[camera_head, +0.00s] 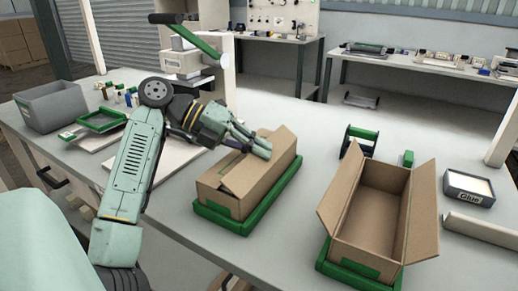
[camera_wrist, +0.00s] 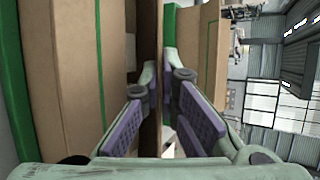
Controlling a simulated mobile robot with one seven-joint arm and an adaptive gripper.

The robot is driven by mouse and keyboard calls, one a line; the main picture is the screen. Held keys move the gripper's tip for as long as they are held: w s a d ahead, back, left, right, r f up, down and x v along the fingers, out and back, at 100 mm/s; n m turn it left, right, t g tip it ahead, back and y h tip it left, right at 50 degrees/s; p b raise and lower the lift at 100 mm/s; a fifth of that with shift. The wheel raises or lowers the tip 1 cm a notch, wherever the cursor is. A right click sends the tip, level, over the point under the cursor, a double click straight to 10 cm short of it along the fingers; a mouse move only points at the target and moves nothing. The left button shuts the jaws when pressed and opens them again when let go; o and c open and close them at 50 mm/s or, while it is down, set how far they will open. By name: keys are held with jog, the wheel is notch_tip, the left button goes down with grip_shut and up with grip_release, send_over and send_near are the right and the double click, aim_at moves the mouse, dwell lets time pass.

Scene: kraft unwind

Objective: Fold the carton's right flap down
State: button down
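A brown carton (camera_head: 240,196) sits on a green tray (camera_head: 222,222) near the middle of the table. Its right flap (camera_head: 282,150) stands up, and panels on its left side lie over the top. My gripper (camera_head: 262,148) is at the carton's top, beside the upright flap. In the wrist view, my gripper (camera_wrist: 160,72) has its purple pads apart. A thin brown panel (camera_wrist: 152,30) shows edge-on between the fingers; whether they touch it is unclear. Brown carton faces (camera_wrist: 70,80) fill the left of that view. The carton's inside is mostly hidden.
A second, open carton (camera_head: 372,235) with raised flaps stands on a green tray (camera_head: 360,281) to the right. A box marked Glue (camera_head: 468,190) is at far right. A grey bin (camera_head: 50,105) and small green tray (camera_head: 102,120) are at left.

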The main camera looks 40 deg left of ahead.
dwell(0.3)
jog(key=c, duration=1.8)
grip_release()
jog(key=shift+c, duration=0.2)
